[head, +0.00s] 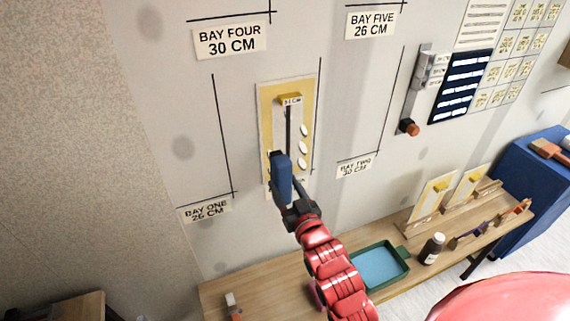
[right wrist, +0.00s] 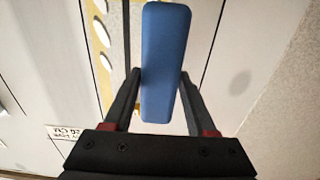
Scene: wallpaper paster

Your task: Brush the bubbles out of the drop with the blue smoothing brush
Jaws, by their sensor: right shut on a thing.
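The drop (head: 265,105) is a cream and yellow strip hanging upright on the wall, with a yellow block near its top and a dark vertical line down its middle. Several white oval bubbles (head: 303,148) show along its right side. My right gripper (head: 288,200) is shut on the blue smoothing brush (head: 281,178) and holds it upright over the lower part of the drop. In the right wrist view the blue brush (right wrist: 165,60) stands between the two fingers (right wrist: 162,92), with bubbles (right wrist: 101,33) to its left. Whether the brush touches the drop is hidden. My left gripper is not in view.
A wooden bench (head: 260,290) below holds a green tray (head: 405,267) of blue liquid, a dark bottle (head: 432,249) and a rack with two more yellow-topped strips (head: 430,200). A blue cabinet (head: 535,180) stands at right.

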